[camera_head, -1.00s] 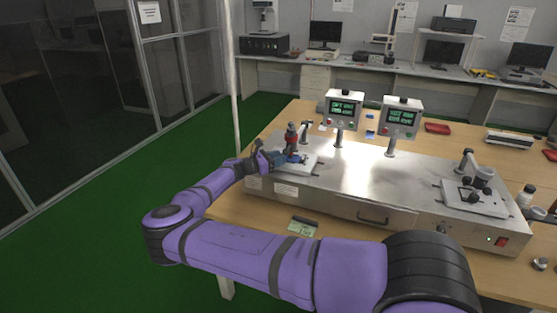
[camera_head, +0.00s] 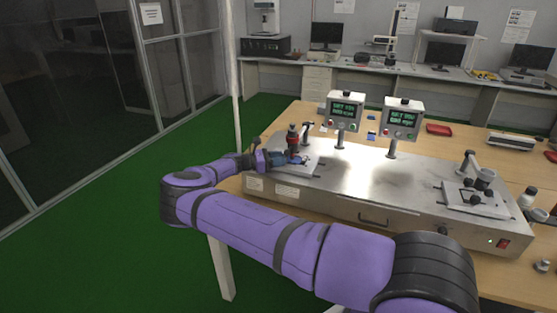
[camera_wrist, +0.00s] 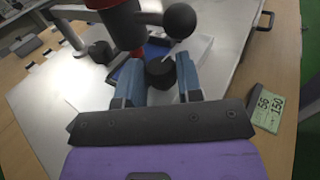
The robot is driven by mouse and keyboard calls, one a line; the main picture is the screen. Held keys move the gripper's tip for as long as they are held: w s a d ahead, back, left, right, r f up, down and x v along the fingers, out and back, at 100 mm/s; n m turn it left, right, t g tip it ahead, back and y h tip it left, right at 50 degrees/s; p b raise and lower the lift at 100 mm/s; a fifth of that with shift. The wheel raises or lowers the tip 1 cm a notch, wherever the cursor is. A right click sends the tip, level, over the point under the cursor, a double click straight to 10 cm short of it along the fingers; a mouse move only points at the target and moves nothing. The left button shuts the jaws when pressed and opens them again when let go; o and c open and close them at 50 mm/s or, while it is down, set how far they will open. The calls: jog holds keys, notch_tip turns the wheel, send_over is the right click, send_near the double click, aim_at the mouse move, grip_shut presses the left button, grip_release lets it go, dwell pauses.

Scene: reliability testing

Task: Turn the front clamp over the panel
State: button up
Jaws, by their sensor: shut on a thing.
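My gripper (camera_head: 276,158) is at the left test station on the metal bench unit. In the wrist view, its two blue fingers (camera_wrist: 160,80) are closed on a black clamp knob (camera_wrist: 160,72), one finger on each side. I take this knob to be the front clamp. Just beyond it is the blue panel (camera_wrist: 157,48), partly hidden by the fingers and a dark arm with a ball end. In the head view, the panel and clamp are mostly hidden behind my gripper, beside a red and dark upright tool (camera_head: 292,138).
A black ball handle (camera_wrist: 180,19) hangs close above the fingers. A second black knob (camera_wrist: 100,50) is to the left. Two display boxes (camera_head: 343,111) stand behind the station. A similar station (camera_head: 478,197) is at the right. The unit's middle top is clear.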

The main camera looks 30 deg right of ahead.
jog(key=o, duration=0.9)
jog(key=shift+f, duration=0.1)
jog(key=v, duration=1)
jog(key=shift+w+a, duration=0.15)
jog(key=shift+a, duration=0.15)
